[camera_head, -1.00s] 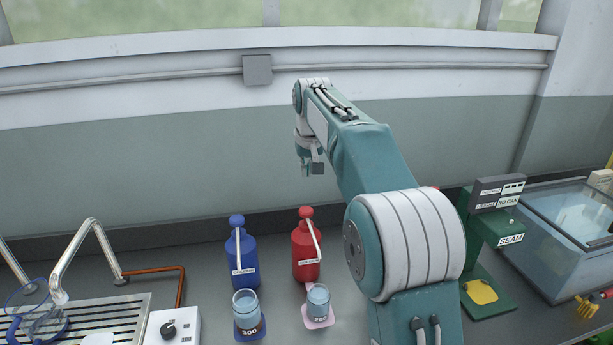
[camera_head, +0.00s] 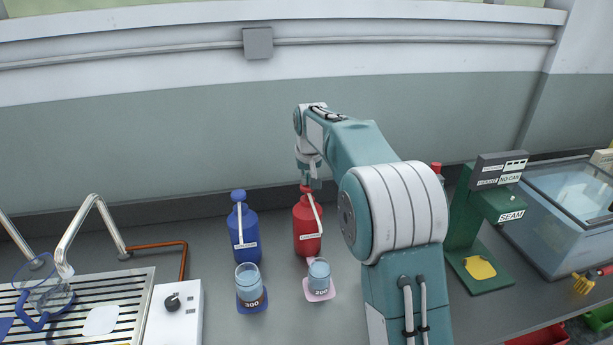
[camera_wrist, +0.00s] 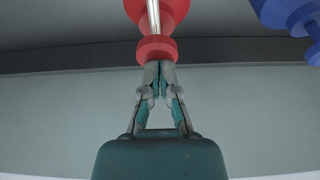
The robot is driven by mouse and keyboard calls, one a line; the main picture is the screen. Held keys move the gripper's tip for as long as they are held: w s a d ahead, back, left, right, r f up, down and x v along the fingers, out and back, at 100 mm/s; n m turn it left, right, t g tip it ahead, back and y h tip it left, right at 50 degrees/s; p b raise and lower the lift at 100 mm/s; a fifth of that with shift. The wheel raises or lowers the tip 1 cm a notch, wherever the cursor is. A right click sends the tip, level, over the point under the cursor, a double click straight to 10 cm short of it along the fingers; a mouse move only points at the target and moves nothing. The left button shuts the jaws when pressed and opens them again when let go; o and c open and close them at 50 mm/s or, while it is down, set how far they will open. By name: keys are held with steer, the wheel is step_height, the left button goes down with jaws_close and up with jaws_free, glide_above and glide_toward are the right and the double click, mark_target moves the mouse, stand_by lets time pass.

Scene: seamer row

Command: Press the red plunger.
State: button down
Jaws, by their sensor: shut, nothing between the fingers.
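The red plunger is the round knob (camera_head: 305,189) on top of the red pump bottle (camera_head: 306,238), which stands upright at the back of the counter. A pale spout tube runs down the bottle's front. My gripper (camera_head: 309,183) is directly above the knob, pointing down, and partly covers it. In the wrist view my gripper (camera_wrist: 159,72) is shut and empty, with its fingertips at the top face of the red plunger (camera_wrist: 156,48). I cannot tell whether they touch it. A glass of liquid marked 200 (camera_head: 319,276) stands on a pink pad in front of the bottle.
A blue pump bottle (camera_head: 242,236) stands close at left, with a glass marked 300 (camera_head: 249,282) before it. A green seamer (camera_head: 465,230) and a glass-sided tank (camera_head: 570,225) are at right. A drain grate (camera_head: 130,285) and a white knob box (camera_head: 178,315) are at left.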

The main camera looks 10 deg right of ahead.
steer(key=shift+f, duration=1.3)
steer(key=shift+s, duration=0.1)
steer(key=shift+r, duration=0.1)
steer(key=v, duration=1.2)
steer(key=shift+r, duration=0.1)
